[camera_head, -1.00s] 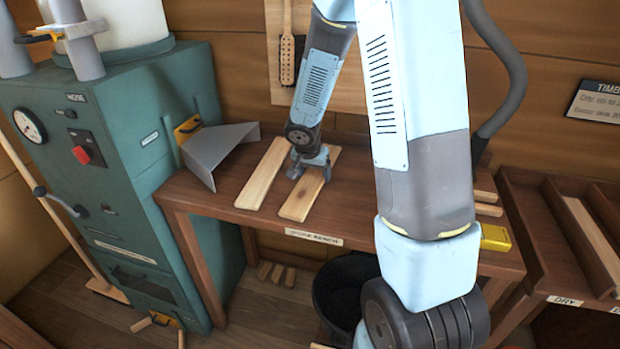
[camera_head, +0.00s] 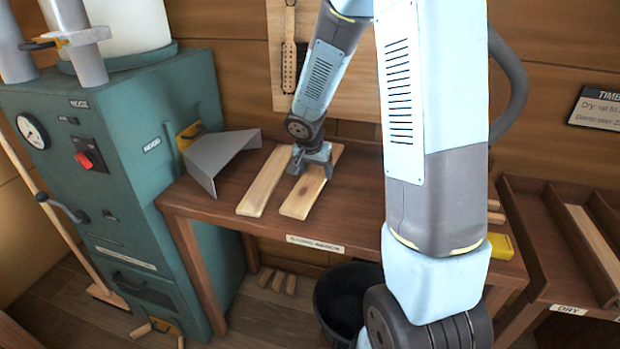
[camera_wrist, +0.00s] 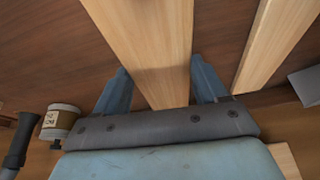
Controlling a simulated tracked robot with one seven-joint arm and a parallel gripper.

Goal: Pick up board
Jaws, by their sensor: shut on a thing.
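Two pale wooden boards lie side by side on the brown bench (camera_head: 345,215) in the head view. My gripper (camera_head: 311,168) is over the right-hand board (camera_head: 303,198), with its fingers down around the board's width. In the wrist view this board (camera_wrist: 150,45) runs between my two blue fingers (camera_wrist: 160,90), and they are shut on it. The board looks flat and at bench level; I cannot tell whether it touches the bench. The left-hand board (camera_head: 262,181) lies apart from it and also shows at the right of the wrist view (camera_wrist: 275,40).
A green machine (camera_head: 115,170) with a grey chute (camera_head: 222,155) stands left of the boards. A black bucket (camera_head: 345,295) is under the bench. A rack (camera_head: 560,235) is at the right. A labelled tin (camera_wrist: 60,121) shows in the wrist view.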

